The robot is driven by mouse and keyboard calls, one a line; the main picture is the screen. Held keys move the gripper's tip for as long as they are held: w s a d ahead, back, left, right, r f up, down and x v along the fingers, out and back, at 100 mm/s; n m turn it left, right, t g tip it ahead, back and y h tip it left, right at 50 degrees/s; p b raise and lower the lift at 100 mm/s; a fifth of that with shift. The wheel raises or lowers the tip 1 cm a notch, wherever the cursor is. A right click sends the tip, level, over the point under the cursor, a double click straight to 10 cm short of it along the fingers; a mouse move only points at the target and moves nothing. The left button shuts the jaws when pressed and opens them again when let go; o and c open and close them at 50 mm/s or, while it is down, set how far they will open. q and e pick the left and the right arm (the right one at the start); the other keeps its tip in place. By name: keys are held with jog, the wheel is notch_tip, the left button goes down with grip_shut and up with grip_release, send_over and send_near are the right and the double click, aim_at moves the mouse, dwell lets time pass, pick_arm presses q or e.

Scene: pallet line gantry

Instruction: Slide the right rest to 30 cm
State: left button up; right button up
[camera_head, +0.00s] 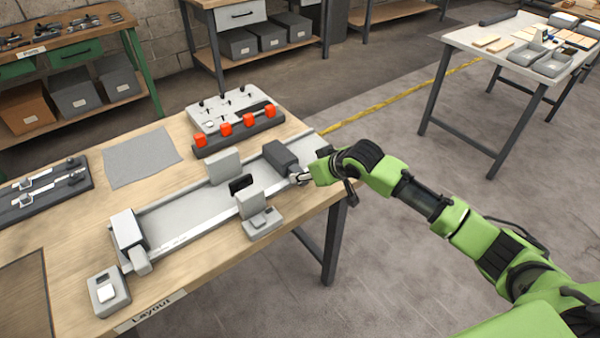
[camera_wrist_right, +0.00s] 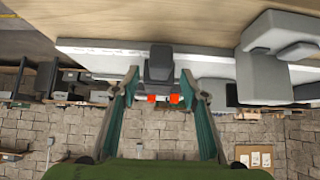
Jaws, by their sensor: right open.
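A long grey fixture (camera_head: 190,215) with two pale rails lies on the wooden bench. The right rest (camera_head: 281,156), a dark grey block, sits across it near its right end. Its front handle is at my right gripper (camera_head: 304,178). In the right wrist view, the dark handle (camera_wrist_right: 160,64) is between the tips of my right gripper (camera_wrist_right: 160,78). The fingers are open, with a gap on both sides of the handle. The left rest (camera_head: 126,229), a lighter block, sits at the fixture's left end. Scale marks are too small to read. My left gripper is out of view.
A pale block with a dark pad (camera_head: 241,184) and a stepped grey block (camera_head: 261,222) stand along the fixture's middle, left of the right rest. A dark rack with red pieces (camera_head: 226,129) lies behind. A grey button box (camera_head: 107,292) stands front left.

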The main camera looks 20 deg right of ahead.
aim_at(286, 163)
jog(key=shift+x, duration=2.1)
grip_shut()
